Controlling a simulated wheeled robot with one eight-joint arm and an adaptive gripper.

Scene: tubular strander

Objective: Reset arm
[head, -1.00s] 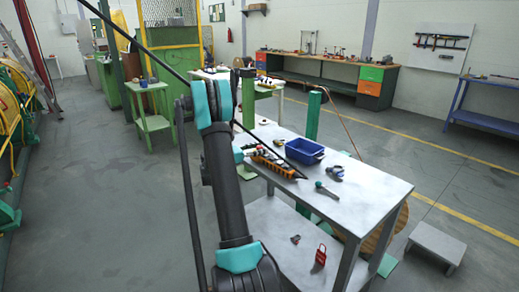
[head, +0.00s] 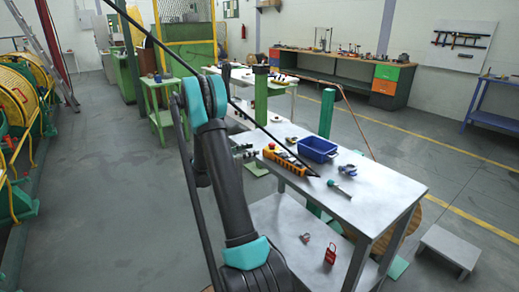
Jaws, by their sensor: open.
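My arm rises from the bottom of the head view, with its black link and teal elbow in front of the work table (head: 385,190). My gripper (head: 246,152) shows small and dark just right of the upper link, by the table's left edge. Its two fingers look apart, with nothing visible between them. The forearm behind it is mostly hidden by the upper link. On the table, right of the gripper, are a yellow control box (head: 287,159) with a red button and a blue bin (head: 318,149).
A clamp-like blue tool (head: 348,171) and a teal-handled tool (head: 340,188) lie on the table. A red padlock (head: 330,254) is on its lower shelf. A grey step (head: 450,247) stands at right. Yellow machinery (head: 22,100) lines the left; the floor between is clear.

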